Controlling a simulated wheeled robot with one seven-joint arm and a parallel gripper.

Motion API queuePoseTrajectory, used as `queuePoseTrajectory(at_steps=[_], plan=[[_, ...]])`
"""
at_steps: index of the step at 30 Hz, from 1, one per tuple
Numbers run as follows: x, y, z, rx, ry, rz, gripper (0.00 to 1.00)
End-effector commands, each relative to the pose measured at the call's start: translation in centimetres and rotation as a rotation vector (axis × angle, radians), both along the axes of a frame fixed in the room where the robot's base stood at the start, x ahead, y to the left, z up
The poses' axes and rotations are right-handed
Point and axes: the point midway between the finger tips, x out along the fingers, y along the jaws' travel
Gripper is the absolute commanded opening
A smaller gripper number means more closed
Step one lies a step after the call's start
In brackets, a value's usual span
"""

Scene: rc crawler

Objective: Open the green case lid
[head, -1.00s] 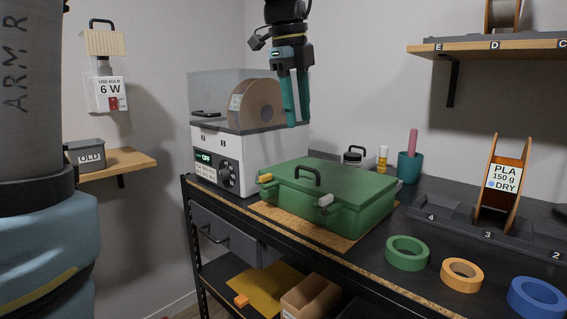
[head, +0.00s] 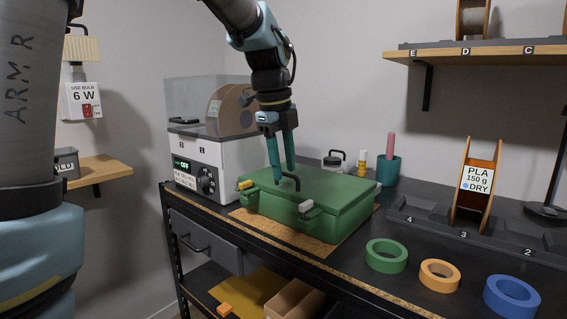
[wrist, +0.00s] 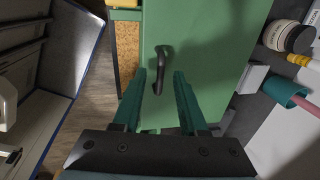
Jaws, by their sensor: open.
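The green case (head: 335,218) sits on a cork mat on the bench, with its flat lid (head: 340,187) down. A dark bar handle (head: 295,181) stands on the lid. A yellow latch (head: 245,184) and a pale grey latch (head: 305,206) are on the case's front side. My gripper (head: 284,178) points down over the lid at the handle, with its teal fingers apart. In the wrist view, the handle (wrist: 162,66) shows between and just beyond the fingertips (wrist: 160,78). Whether the fingers touch the lid cannot be told.
A white dryer (head: 215,160) with a clear cover stands left of the case. A jar (head: 334,162) and a teal cup (head: 388,170) stand behind it. Green (head: 386,256), orange (head: 439,274) and blue (head: 511,296) tape rolls lie to the right. A shelf (head: 480,55) hangs above right.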

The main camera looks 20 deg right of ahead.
Motion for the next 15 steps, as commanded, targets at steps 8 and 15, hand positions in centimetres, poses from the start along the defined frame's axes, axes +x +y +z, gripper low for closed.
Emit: queuePoseTrajectory(at_steps=[8,15], plan=[[0.00,0.00,0.03,0.000,0.000,0.000,0.31],[0.00,0.00,0.04,0.000,0.000,0.000,0.04]])
